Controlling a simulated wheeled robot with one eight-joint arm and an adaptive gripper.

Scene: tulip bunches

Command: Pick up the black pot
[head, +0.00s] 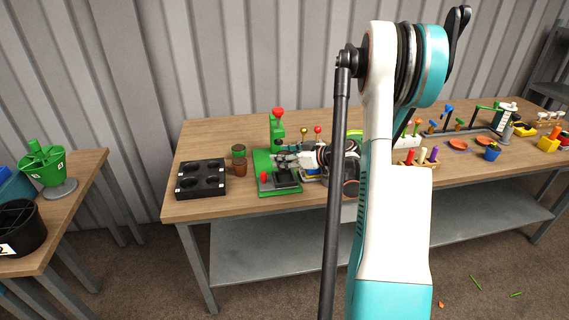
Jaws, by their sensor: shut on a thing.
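The black pot (286,177) is a small dark shape on the base of a green press-like stand (263,172) on the middle table. My gripper (284,161) reaches in from the right, with its fingertips at the pot's upper part. It is shut on the pot. The contact is small in the picture, and I cannot tell whether the pot touches the green base.
A black bucket (20,228) and green bucket (43,163) stand on the left table.

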